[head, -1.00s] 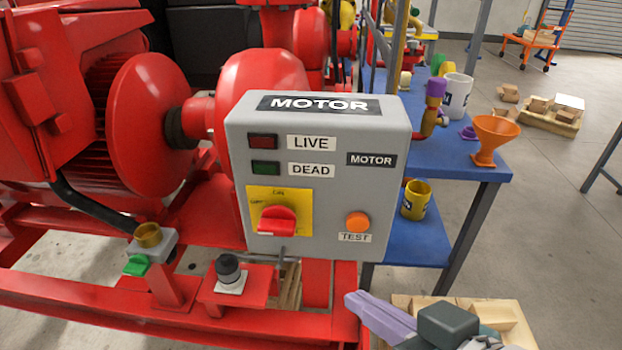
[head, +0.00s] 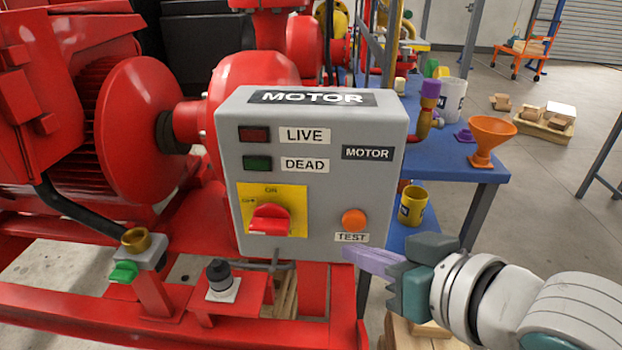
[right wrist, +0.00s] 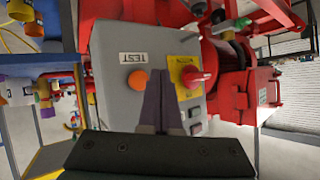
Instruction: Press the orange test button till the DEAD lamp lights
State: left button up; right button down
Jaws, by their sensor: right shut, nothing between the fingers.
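The grey motor control box (head: 225,130) faces me in the middle of the head view. Its round orange test button (head: 354,220) is at the lower right, above the TEST label. The DEAD lamp (head: 257,163) is dark green and looks unlit; the LIVE lamp (head: 254,134) above it is dark red. My right gripper (head: 348,252) is shut and empty, its purple fingertips just below the TEST label in the head view. In the right wrist view the fingers (right wrist: 161,95) point at the box, beside the orange button (right wrist: 137,80). I cannot tell whether they touch the box. My left gripper is not in view.
A red rotary switch (head: 270,219) on a yellow plate sits left of the button. Red pump machinery (head: 140,130) stands behind and left. A blue table (head: 455,165) with an orange funnel (head: 490,138) and cups is at the right. Wooden crates are below my right arm.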

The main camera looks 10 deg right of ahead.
aim_at(362, 236)
jog(key=shift+w+d, duration=0.3)
jog(key=shift+w, duration=0.65)
dwell(0.6)
dwell(0.8)
jog(key=shift+w, duration=0.2)
jog(key=shift+w+d, duration=0.1)
jog(key=shift+w, duration=0.1)
jog(key=shift+w, duration=0.15)
